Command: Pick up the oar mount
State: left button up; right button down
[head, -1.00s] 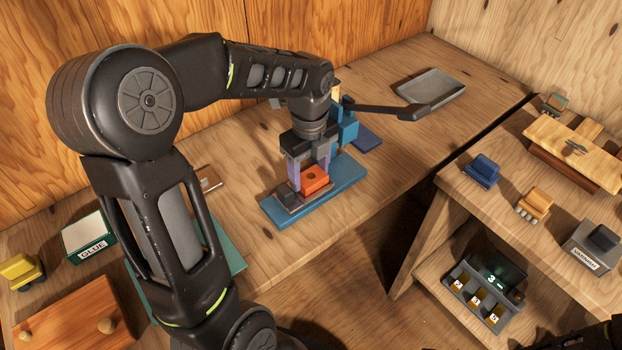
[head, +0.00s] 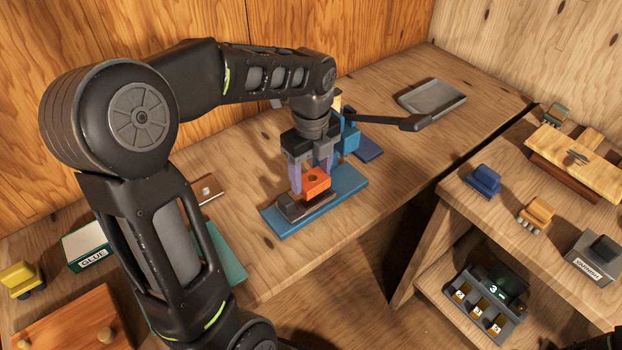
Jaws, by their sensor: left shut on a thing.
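The oar mount appears to be the orange block with a round hole (head: 317,183). My left gripper (head: 310,178) reaches down from above, shut on this block with a purple finger on each side. The block is just above a dark seat (head: 291,209) on a blue base plate (head: 347,184). Any small gap below it is hard to judge.
A blue upright device with a long dark lever (head: 385,116) stands just behind the block. A grey tray (head: 432,97) lies farther back. A glue box (head: 88,245) is at left. A lower shelf unit with several small items stands at right, past a gap.

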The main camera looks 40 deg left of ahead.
pick_arm(q)
notch_tip(320, 180, up, 9)
notch_tip(320, 180, up, 7)
jog(key=p, duration=0.5)
send_over(311, 176)
jog(key=shift+s+f, duration=0.1)
jog(key=shift+f, duration=0.1)
jog(key=shift+d+f, duration=0.15)
